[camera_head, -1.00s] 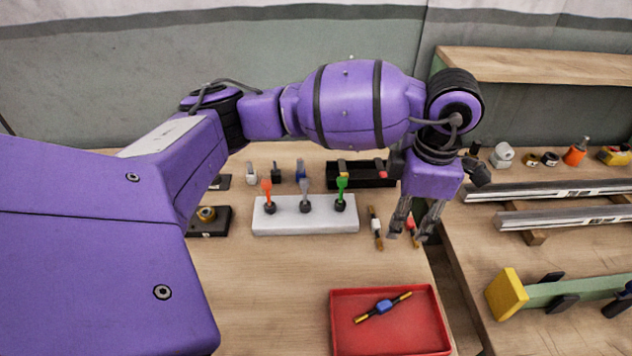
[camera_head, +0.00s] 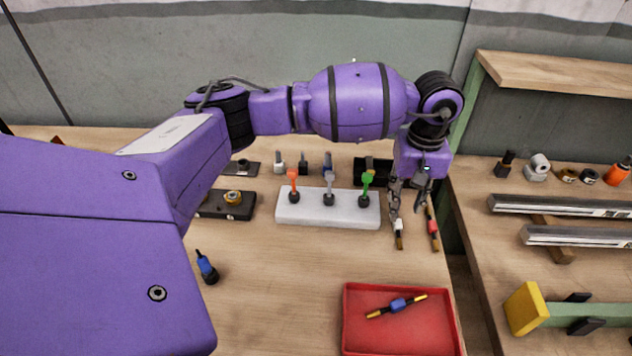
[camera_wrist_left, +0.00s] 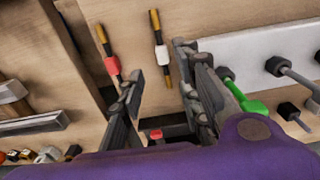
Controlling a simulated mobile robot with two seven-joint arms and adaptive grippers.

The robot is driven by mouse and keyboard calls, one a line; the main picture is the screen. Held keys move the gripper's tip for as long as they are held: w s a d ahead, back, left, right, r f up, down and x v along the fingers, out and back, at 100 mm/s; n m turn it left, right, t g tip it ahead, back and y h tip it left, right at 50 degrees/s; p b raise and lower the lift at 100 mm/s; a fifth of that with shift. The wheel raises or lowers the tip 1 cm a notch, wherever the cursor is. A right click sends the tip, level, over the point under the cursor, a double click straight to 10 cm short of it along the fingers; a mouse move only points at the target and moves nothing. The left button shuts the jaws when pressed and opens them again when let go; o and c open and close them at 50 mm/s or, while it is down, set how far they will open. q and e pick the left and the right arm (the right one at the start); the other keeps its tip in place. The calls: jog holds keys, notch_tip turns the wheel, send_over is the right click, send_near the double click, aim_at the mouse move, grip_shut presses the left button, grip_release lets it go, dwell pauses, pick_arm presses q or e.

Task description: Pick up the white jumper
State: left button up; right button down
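The white jumper (camera_head: 398,226), a thin bar with a white middle and gold and black ends, lies on the table right of the white switch block. It also shows in the left wrist view (camera_wrist_left: 162,54), just beyond the fingertips and between their lines. My left gripper (camera_head: 408,208) points down over it, fingers apart and empty; it also shows in the left wrist view (camera_wrist_left: 161,64). In the head view the fingers cover the jumper's far end. I cannot tell the height left between fingertips and jumper. My right gripper is not in view.
A red jumper (camera_head: 433,227) lies close on the right. The white block (camera_head: 328,213) with orange, grey and green switches stands left. A red tray (camera_head: 352,322) with a blue jumper (camera_head: 397,305) is nearer. A gap separates the right-hand table.

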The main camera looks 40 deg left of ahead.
aim_at(399, 221)
pick_arm(q)
notch_tip(399, 221, down, 6)
jog(key=shift+s+r+p, duration=0.1)
jog(key=shift+s+p, duration=0.05)
jog(key=shift+p, duration=0.35)
jog(key=shift+r, duration=0.1)
grip_shut()
